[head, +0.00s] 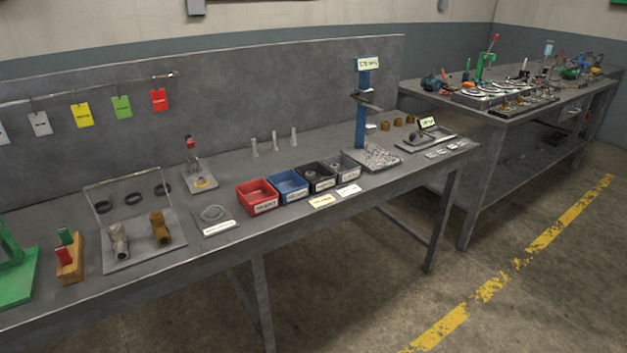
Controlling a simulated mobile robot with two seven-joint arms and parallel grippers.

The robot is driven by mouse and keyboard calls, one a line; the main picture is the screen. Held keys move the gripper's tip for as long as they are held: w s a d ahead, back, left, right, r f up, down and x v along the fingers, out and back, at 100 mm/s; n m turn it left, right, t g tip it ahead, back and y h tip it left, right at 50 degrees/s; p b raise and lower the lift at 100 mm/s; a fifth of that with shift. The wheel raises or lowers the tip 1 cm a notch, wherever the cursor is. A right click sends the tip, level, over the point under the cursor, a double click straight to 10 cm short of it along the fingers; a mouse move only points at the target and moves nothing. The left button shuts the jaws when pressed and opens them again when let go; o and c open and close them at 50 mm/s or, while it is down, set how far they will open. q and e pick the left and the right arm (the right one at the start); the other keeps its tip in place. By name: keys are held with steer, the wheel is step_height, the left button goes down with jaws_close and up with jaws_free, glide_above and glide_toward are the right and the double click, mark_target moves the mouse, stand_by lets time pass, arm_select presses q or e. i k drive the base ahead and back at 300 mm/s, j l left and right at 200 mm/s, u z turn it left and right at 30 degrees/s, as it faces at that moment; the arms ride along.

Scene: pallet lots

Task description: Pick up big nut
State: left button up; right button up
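I cannot single out the big nut for sure at this size. A small grey part that may be a nut (343,167) lies in the grey bin (346,175) on the workbench. The black bin (322,184) beside it also holds small grey parts, too small to tell apart. A red bin (262,204) and a blue bin (292,194) stand to the left in the same row, and both look empty. Neither of my grippers is in view.
The grey workbench (250,240) runs across the view with a back panel. A blue post stand (362,110) rises right of the bins. Pipe fittings (160,228) stand on a plate at left. A second cluttered table (480,115) is behind right. Floor in front is clear.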

mark_target(201, 179)
steer(key=i+l+u, duration=0.45)
steer(key=i+l, duration=0.25)
steer(key=i, duration=0.1)
